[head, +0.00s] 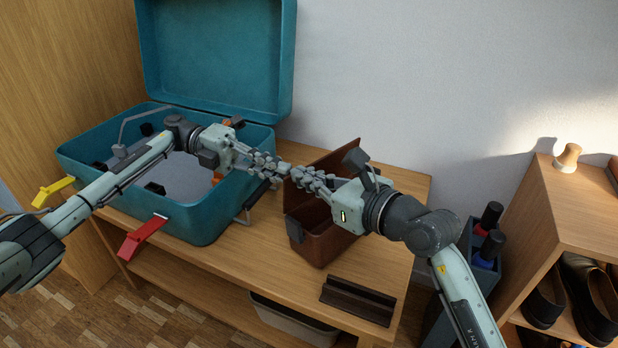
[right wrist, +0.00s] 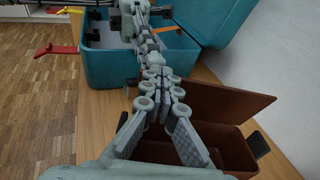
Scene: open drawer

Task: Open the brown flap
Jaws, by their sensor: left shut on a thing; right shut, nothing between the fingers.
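The brown flap (head: 340,160) is raised on the brown box (head: 318,243); its left part is hidden behind my right gripper. In the right wrist view the flap (right wrist: 232,104) stands tilted over the box (right wrist: 236,160). My left gripper (head: 287,170) reaches in from the left and is shut on the flap at its left end; the contact itself is covered. My right gripper (head: 290,174) is shut and empty, in front of the flap, its fingertips close to the left gripper's tips. I cannot tell if they touch.
A teal case (head: 200,222) with its lid up stands left of the box, with red (head: 142,236) and yellow (head: 53,190) latches. A dark brown holder (head: 357,299) lies on the wooden table's front. A shoe shelf (head: 570,215) stands at right.

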